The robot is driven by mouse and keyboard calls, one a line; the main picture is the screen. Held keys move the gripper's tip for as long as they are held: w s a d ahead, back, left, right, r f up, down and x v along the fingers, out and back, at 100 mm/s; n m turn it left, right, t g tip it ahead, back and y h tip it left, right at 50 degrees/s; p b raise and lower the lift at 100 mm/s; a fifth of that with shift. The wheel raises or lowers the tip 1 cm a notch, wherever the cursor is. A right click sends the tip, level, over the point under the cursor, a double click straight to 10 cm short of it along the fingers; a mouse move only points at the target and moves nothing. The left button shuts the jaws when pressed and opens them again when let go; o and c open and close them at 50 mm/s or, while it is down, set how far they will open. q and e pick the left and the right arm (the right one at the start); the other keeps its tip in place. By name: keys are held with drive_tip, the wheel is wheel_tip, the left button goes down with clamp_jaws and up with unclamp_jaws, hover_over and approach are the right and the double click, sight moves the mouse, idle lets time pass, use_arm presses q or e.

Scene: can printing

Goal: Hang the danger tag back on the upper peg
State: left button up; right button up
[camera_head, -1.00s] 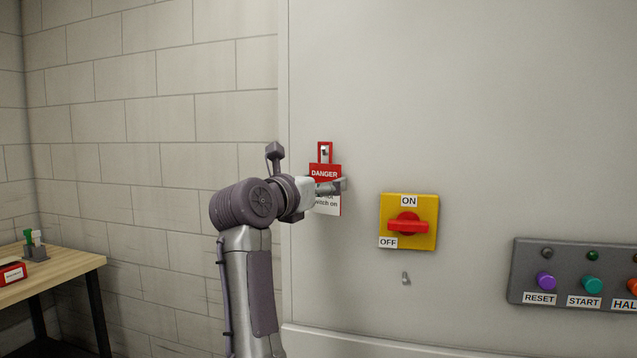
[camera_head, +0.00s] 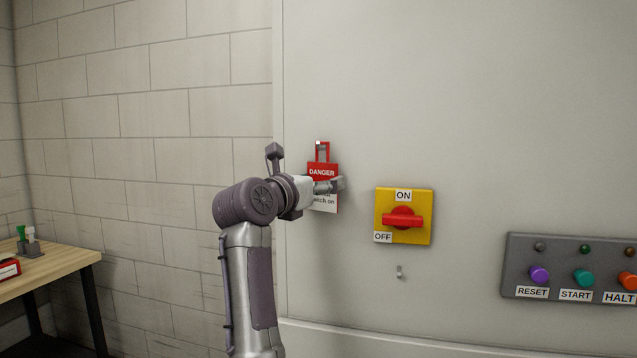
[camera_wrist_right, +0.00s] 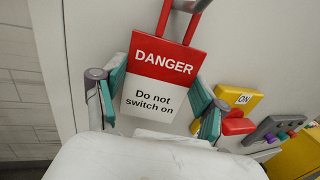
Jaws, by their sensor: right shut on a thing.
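The danger tag (camera_head: 322,173) is a red and white card with a red loop on top. It is upright in front of the grey cabinet. My right gripper (camera_head: 331,186) is shut on it; in the right wrist view the fingers (camera_wrist_right: 161,103) grip its two side edges, with the lettering (camera_wrist_right: 162,85) facing the camera. The upper peg (camera_head: 318,144) shows as a small pale spot at the top of the loop. I cannot tell whether the loop is around the peg or just in front of it. My left gripper is not in view.
A yellow switch box (camera_head: 404,231) with a red handle is right of the tag. A small lower peg (camera_head: 400,272) sticks out below it. A button panel (camera_head: 560,270) is at the far right. A wooden table (camera_head: 60,268) stands at the left.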

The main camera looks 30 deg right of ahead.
drive_tip(key=o, duration=1.2)
drive_tip(key=shift+a, duration=0.1)
